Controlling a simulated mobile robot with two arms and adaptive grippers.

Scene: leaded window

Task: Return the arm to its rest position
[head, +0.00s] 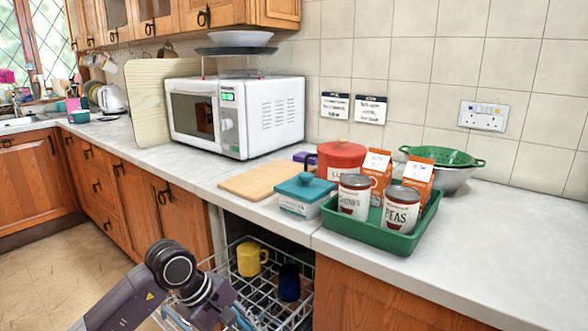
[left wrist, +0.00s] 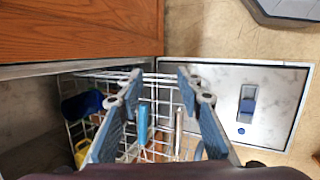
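My left arm (head: 120,305) reaches in from the lower left of the head view, with its gripper pointing down over the open dishwasher's wire rack (head: 262,300). In the left wrist view, my left gripper (left wrist: 161,88) has its two blue-grey fingers spread apart, with nothing held between them. A light blue upright item (left wrist: 143,122) shows between the fingers, apparently in the rack beyond. A yellow mug (head: 252,259) and a dark blue mug (head: 289,282) are in the rack. My right gripper is not in view.
The dishwasher door (left wrist: 225,105) lies open beside the rack. Wooden cabinet fronts (head: 360,300) flank the opening. Above, the counter holds a green tray (head: 385,238) with cans and cartons, a teal-lidded box (head: 303,195) and a microwave (head: 270,115).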

